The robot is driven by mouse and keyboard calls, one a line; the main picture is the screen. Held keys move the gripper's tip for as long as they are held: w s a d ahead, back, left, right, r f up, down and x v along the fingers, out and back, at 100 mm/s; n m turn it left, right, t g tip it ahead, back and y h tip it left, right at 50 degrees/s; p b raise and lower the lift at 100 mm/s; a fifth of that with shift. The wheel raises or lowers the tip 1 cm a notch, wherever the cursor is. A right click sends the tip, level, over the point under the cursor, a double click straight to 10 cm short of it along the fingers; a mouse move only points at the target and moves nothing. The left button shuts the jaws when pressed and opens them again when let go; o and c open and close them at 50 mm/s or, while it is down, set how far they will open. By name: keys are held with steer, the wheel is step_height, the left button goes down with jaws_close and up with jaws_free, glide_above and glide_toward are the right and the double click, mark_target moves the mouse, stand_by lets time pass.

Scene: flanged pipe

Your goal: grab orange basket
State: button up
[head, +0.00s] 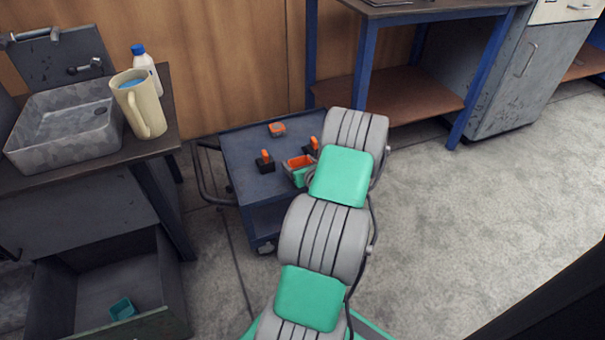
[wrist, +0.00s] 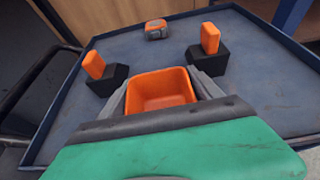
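The orange basket (wrist: 160,92) is a small open box with a hollow inside. In the wrist view it sits between the two grey fingers of my gripper (wrist: 157,80), one finger on its left and one on its right. The fingers are spread wide and lie close beside its walls; I cannot tell whether they touch it. In the head view the basket (head: 299,162) shows at the front right of the blue cart, partly hidden by my gripper and arm. Its underside is hidden.
The blue cart top (wrist: 75,95) also carries two black blocks with orange tops, one at left (wrist: 103,75) and one at right (wrist: 208,50), and an orange-grey box (wrist: 156,29) at the back. A sink counter (head: 160,145) stands at left, a blue-framed workbench (head: 365,60) behind.

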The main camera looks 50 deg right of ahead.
steer(key=c, duration=1)
steer(key=shift+o, duration=0.2)
